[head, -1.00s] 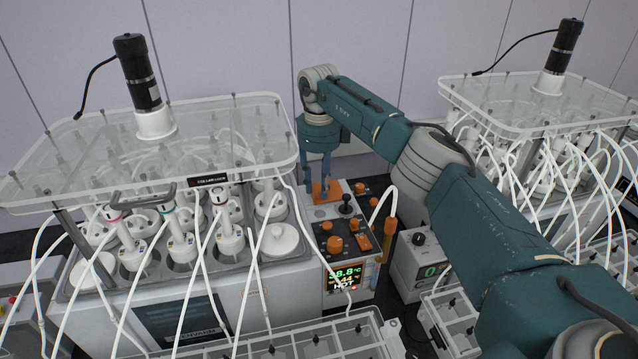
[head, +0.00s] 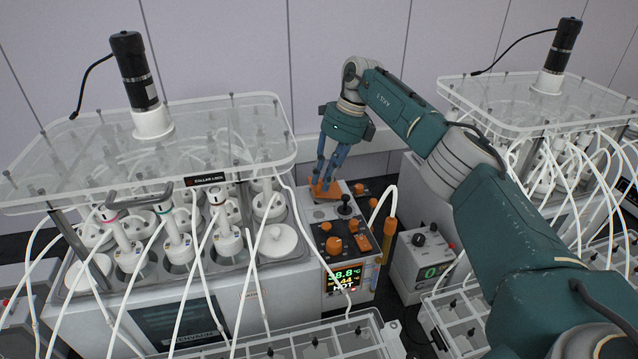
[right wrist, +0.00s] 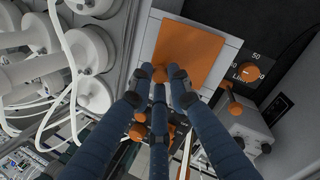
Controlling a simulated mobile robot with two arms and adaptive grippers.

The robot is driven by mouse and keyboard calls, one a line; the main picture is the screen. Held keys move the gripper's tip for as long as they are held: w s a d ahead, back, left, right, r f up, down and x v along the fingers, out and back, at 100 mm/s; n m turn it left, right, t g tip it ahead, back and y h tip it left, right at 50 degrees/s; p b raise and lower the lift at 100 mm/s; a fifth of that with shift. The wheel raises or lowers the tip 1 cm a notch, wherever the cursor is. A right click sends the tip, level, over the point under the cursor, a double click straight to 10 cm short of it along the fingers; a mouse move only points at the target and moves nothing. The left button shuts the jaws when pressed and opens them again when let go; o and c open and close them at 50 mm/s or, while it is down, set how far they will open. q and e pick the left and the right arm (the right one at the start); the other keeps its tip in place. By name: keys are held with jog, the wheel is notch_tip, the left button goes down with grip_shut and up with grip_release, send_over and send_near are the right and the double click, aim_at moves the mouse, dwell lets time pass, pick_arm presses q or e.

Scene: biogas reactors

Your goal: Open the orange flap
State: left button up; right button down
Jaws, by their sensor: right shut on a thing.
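The orange flap (head: 328,193) is on top of the grey control unit beside the left reactor. It appears tilted up from the unit's top, with bare grey surface showing in front of it. In the right wrist view the flap (right wrist: 190,50) is a flat orange panel with a small round orange knob (right wrist: 160,74) at its near edge. My right gripper (head: 318,184) has its blue fingers closed at this edge; the fingertips (right wrist: 160,80) meet around the knob and partly hide it. My left gripper is not in view.
The left reactor's clear lid (head: 250,130) and white tubes are close on the left. A grey box (head: 420,262) stands to the right.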

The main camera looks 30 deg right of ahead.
jog(key=shift+s+d+r+t+y+b, duration=0.1)
jog(key=shift+s+d+r+y+b, duration=0.1)
jog(key=shift+d+y, duration=0.3)
jog(key=shift+s+d+r+t+y+b, duration=0.15)
jog(key=shift+d+y, duration=0.1)
jog(key=shift+y, duration=0.4)
jog(key=shift+s+d+r+t+y+b, duration=0.1)
jog(key=shift+d+y+b, duration=0.1)
jog(key=shift+d+y, duration=0.3)
jog(key=shift+f, duration=0.1)
jog(key=c, duration=1.6)
grip_release()
jog(key=shift+s, duration=0.1)
jog(key=shift+r, duration=0.2)
jog(key=shift+a, duration=0.1)
